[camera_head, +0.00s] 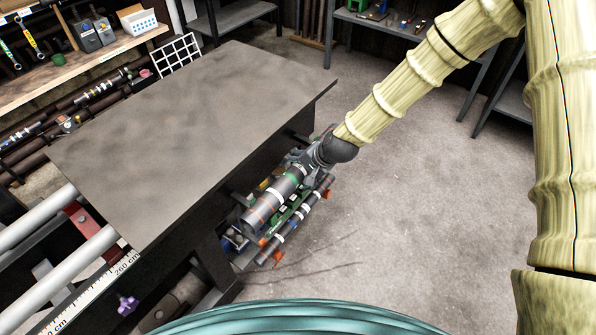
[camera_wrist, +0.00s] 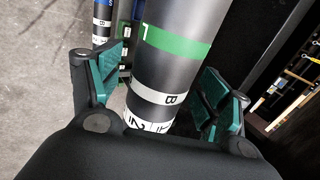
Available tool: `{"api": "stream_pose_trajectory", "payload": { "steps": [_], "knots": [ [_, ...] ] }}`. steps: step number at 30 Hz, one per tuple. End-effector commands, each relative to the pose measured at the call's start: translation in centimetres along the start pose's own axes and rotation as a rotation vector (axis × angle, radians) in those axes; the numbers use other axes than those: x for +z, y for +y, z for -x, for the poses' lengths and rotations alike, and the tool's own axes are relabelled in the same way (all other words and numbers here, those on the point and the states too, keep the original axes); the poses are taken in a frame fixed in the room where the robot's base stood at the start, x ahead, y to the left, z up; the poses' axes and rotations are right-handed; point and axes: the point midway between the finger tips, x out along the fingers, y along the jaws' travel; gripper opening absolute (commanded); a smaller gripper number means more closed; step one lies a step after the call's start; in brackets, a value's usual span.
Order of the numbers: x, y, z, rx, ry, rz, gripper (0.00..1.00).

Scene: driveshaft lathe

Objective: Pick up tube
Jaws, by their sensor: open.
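A thick dark grey tube (camera_head: 266,207) with coloured bands lies at the side of the dark table, below its top. In the wrist view the tube (camera_wrist: 170,75) shows a green band and white lettered bands, and runs up out of the picture between my fingers. My gripper (camera_head: 306,160) is at the tube's upper end in the head view. In the wrist view my gripper (camera_wrist: 160,88) is open, one green-padded finger on each side of the tube. A gap shows at the left finger; contact on the right is unclear.
A thinner tube with orange ends (camera_head: 296,222) lies close beside it. The table (camera_head: 190,130) with its overhanging top stands just left of my gripper. A workbench (camera_head: 90,60) with tools is at upper left, shelves (camera_head: 400,22) at the back. The concrete floor (camera_head: 420,200) to the right is clear.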

Motion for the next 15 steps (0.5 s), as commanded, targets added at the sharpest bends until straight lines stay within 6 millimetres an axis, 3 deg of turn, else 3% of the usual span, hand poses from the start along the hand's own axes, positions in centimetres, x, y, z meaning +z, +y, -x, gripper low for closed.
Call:
{"api": "stream_pose_trajectory", "payload": {
  "steps": [11,15],
  "knots": [
    [0.03,0.02,-0.72,0.000,0.000,0.000,0.78],
    [0.03,0.02,-0.71,0.000,0.000,0.000,0.52]
  ]
}}
